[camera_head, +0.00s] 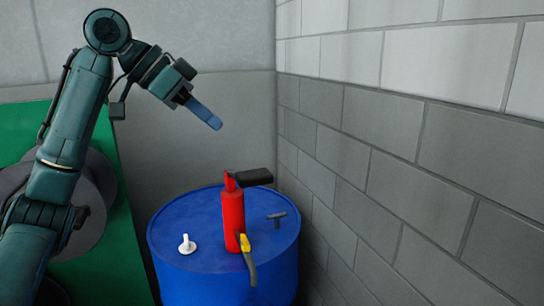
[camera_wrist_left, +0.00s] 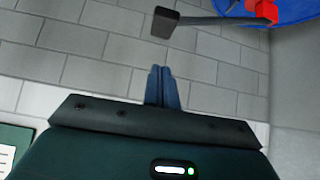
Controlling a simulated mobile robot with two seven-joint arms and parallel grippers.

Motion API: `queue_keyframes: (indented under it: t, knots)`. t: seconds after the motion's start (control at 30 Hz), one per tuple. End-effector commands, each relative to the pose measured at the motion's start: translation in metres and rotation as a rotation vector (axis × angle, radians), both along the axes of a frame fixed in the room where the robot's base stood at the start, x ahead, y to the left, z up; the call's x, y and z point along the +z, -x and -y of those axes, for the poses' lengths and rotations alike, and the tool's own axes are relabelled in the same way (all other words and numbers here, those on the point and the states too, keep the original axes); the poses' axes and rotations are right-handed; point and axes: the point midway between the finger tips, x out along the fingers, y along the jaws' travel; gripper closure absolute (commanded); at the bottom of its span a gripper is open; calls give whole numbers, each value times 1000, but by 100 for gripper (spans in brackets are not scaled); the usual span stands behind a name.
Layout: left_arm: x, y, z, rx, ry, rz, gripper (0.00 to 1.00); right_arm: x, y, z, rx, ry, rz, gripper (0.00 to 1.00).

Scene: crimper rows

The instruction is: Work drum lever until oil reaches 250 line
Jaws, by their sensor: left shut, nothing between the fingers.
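A red pump (camera_head: 233,215) stands upright on top of a blue drum (camera_head: 175,217). Its lever (camera_head: 252,177) has a black grip and points right from the pump's top. A yellow piece (camera_head: 245,243) and a grey downturned spout (camera_head: 250,270) sit on the pump's front. My left gripper (camera_head: 216,122) is shut and empty in the air above and left of the lever, apart from it. In the left wrist view the shut blue fingers (camera_wrist_left: 163,72) point toward the wall, with the lever's black grip (camera_wrist_left: 165,22) beyond them. No oil or 250 line is visible.
A white fitting (camera_head: 186,244) and a dark T-shaped piece (camera_head: 277,216) are on the drum top. A grey block wall (camera_head: 400,170) rises close on the right of the drum. A green panel (camera_head: 125,215) stands at the left. The air above the lever is clear.

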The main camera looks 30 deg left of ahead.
Motion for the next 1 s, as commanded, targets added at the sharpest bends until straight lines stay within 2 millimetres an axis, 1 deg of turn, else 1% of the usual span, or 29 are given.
queue_keyframes:
  t: [0.03,0.1,0.17,0.57,0.67,0.77,1.0]
  knots:
    - [10,8,-5,-4,-3,8,100,0,-1,2,1,5,2,64]
    - [17,16,-7,-13,-7,10,100,1,-2,3,4,8,5,64]
    - [20,19,-8,-16,-8,9,100,1,-2,3,6,11,5,64]
    - [19,19,-8,-20,-8,8,100,-1,0,1,10,8,0,64]
    - [13,15,-4,-21,-9,6,100,-2,1,0,11,7,-2,64]
    - [2,7,3,-21,-8,4,100,-4,3,0,10,5,-5,64]
    - [-35,-20,27,-22,-9,4,100,-4,5,-1,9,2,-8,64]
